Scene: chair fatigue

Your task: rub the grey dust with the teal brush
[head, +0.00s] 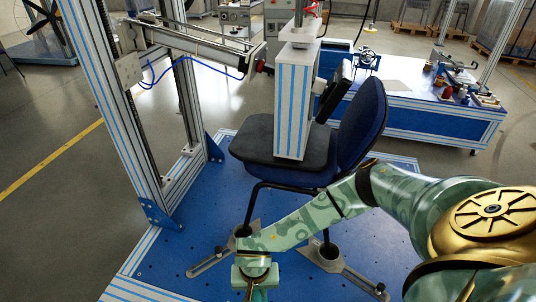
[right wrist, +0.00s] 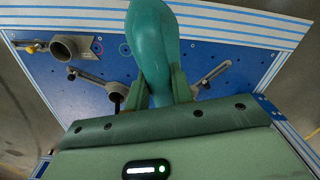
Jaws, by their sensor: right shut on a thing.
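The teal brush (right wrist: 153,45) shows in the right wrist view as a smooth, rounded teal body. It stands between the two green fingers of my right gripper (right wrist: 158,88), which is shut on it. Its bristles cannot be made out. In the head view my right gripper (head: 256,284) is at the bottom edge, over the blue base plate (head: 190,250) in front of the chair; the brush is not clear there. I cannot make out the grey dust in either view. My left gripper is not in view.
A blue chair (head: 361,125) stands on the plate, its legs in dark cups on slotted metal brackets (head: 210,262). A striped press column (head: 291,110) bears on its seat. A metal frame (head: 115,100) rises at left. A blue workbench (head: 440,118) stands behind.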

